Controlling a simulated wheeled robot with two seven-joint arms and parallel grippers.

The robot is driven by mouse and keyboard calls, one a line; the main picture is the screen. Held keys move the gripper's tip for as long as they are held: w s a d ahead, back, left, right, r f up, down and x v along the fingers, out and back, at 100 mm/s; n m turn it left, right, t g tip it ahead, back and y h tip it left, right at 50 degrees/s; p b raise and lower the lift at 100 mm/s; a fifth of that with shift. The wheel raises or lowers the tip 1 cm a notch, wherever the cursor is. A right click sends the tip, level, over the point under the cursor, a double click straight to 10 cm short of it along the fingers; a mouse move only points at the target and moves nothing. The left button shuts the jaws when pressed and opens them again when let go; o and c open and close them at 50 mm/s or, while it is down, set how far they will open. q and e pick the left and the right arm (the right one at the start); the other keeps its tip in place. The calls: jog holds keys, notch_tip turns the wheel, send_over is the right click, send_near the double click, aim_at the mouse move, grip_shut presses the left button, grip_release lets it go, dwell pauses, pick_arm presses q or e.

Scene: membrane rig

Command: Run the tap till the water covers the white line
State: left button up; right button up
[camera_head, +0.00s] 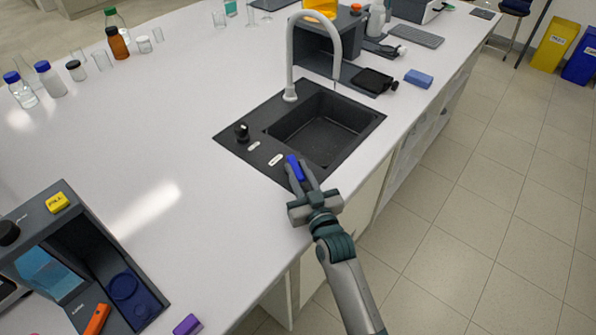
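A pale gooseneck tap (290,60) stands at the back left of the black sink (232,141), its spout over the basin (318,128). I see no water stream, and no white line can be made out in the basin. A black knob (242,132) stands on the sink's left rim, near two small white labels. My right gripper (299,168) is at the sink's front edge. A small blue piece (295,167) shows at its fingertips; whether the fingers are closed on it is unclear. My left gripper is out of view.
A dark rig (90,235) with a yellow FILL button (57,203), a blue window and an orange lever (97,320) stands at lower left. A blue sponge (418,78) lies right of the sink. Bottles stand at the back left. The counter between is clear.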

jog(key=o, duration=0.3)
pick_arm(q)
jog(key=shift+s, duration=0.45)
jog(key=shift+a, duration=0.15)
pick_arm(e)
jog(key=shift+v, duration=0.85)
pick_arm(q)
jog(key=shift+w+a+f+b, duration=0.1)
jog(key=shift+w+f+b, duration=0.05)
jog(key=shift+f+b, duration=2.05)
pick_arm(e)
jog(key=shift+v, duration=7.85)
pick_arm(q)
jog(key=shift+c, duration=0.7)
